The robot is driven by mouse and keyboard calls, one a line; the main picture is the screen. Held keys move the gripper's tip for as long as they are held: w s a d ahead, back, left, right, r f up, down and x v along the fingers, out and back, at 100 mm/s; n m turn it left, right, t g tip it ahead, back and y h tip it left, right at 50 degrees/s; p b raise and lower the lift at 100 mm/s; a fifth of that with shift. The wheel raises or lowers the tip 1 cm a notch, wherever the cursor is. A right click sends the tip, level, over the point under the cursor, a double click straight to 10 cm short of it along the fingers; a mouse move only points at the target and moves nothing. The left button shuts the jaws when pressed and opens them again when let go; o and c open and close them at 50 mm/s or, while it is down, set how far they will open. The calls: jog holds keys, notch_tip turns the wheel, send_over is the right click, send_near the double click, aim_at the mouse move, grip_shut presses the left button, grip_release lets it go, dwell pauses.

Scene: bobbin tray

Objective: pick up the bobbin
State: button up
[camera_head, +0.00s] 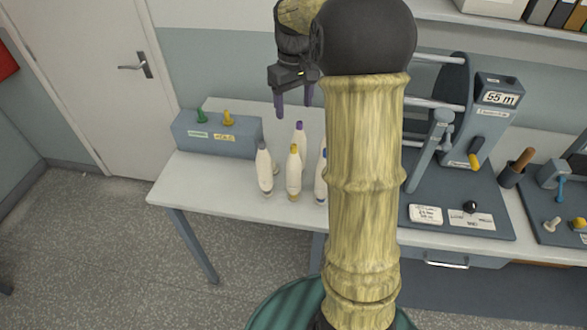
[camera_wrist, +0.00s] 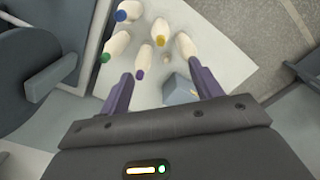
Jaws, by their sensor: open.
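Several cream bobbins with coloured tips stand on the white table. In the head view they are a grey-tipped bobbin (camera_head: 264,172), a yellow-tipped bobbin (camera_head: 294,175), a purple-tipped bobbin (camera_head: 300,137) and a blue-tipped bobbin (camera_head: 321,178), the last partly hidden by my arm. The wrist view also shows a green-tipped bobbin (camera_wrist: 119,44). My gripper (camera_head: 294,109) is open and empty, above and behind the bobbins. In the wrist view its fingers (camera_wrist: 160,73) point down, with the purple tip (camera_wrist: 140,73) nearest, by the left finger.
A blue-grey box (camera_head: 190,143) with green and yellow pegs and labels sits at the table's left end. A grey machine (camera_head: 490,115) with a "55 m" display stands at right. The front left tabletop (camera_head: 215,178) is clear.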

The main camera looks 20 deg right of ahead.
aim_at(294, 154)
notch_tip(294, 154, down, 12)
jog(key=p, duration=0.3)
jog(key=shift+a+f, duration=0.1)
jog(key=shift+f, duration=0.1)
dwell(0.3)
jog(key=shift+s+f+p, duration=0.1)
jog(key=shift+f+p, duration=0.25)
jog(key=shift+p, duration=0.25)
jog(key=shift+f+p, duration=0.95)
jog(key=shift+f, duration=1.25)
